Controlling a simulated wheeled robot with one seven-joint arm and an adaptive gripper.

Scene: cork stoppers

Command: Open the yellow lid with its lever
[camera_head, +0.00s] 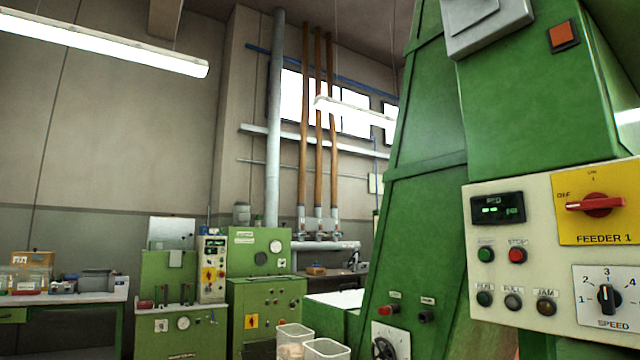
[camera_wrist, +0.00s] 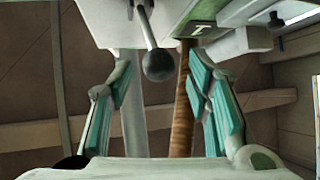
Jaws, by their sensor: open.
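In the wrist view, a lever with a grey rod and a dark ball knob (camera_wrist: 158,65) hangs down from a pale body at the top of the picture. My gripper (camera_wrist: 158,78) has its two teal-padded fingers spread wide, one on each side of the picture. The knob appears between the fingertips with space on both sides; I see no contact, and cannot tell how far off it is. No yellow lid can be made out in either view. My gripper does not show in the head view.
A green machine (camera_head: 425,190) rises at the right, with a cream control panel (camera_head: 545,190) carrying a red switch (camera_head: 596,205) on a yellow plate. Smaller green machines (camera_head: 265,290) and a bench (camera_head: 70,298) stand at the back left. Two clear containers (camera_head: 325,348) show at the bottom.

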